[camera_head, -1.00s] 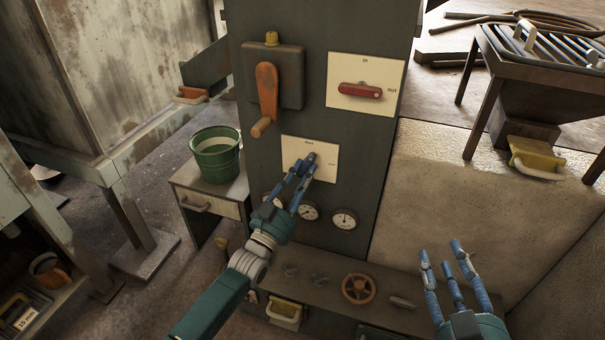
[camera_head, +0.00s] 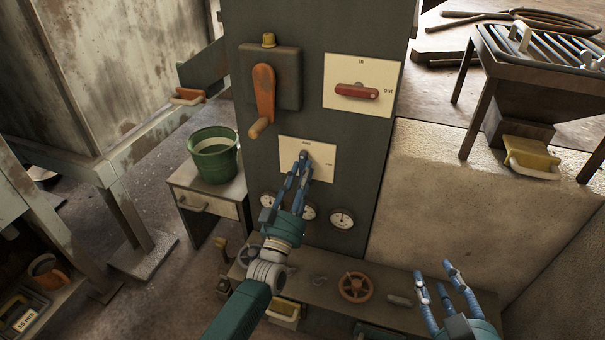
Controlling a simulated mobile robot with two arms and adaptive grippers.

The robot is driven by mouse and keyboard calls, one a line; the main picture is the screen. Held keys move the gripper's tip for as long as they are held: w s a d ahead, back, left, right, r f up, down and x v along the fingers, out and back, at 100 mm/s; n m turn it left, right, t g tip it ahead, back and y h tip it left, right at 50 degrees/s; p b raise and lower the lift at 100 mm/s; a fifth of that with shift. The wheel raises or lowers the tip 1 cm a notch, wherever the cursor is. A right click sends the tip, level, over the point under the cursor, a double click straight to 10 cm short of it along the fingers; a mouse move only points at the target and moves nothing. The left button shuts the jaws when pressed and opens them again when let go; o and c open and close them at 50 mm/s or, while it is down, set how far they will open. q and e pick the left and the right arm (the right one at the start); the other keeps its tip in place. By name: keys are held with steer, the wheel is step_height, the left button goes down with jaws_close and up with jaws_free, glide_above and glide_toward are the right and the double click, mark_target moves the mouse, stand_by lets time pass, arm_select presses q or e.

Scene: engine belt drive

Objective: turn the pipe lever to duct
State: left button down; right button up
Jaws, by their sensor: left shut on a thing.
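The pipe lever is on the lower cream plate (camera_head: 322,165) on the front of the dark cabinet. The plate has small labels at its top and right, too small to read surely. My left gripper (camera_head: 302,159) is at this plate, its blue fingers shut on the lever and pointing nearly straight up. The fingers hide almost all of the lever, so its exact angle cannot be told. My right gripper (camera_head: 448,276) is at the lower right with its fingers spread, open and empty, away from the cabinet.
Above are a red lever (camera_head: 356,91) on a plate marked in and out, and an orange crank (camera_head: 264,95). Gauges (camera_head: 341,218) sit below the plate, with a handwheel (camera_head: 355,287) on the ledge. A green bucket (camera_head: 214,156) stands on a small table at left.

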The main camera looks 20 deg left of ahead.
arm_select(q)
steer(key=shift+f, duration=0.15)
steer(key=c, duration=1.4)
jaws_free()
steer(key=shift+c, duration=0.2)
steer(key=v, duration=1.2)
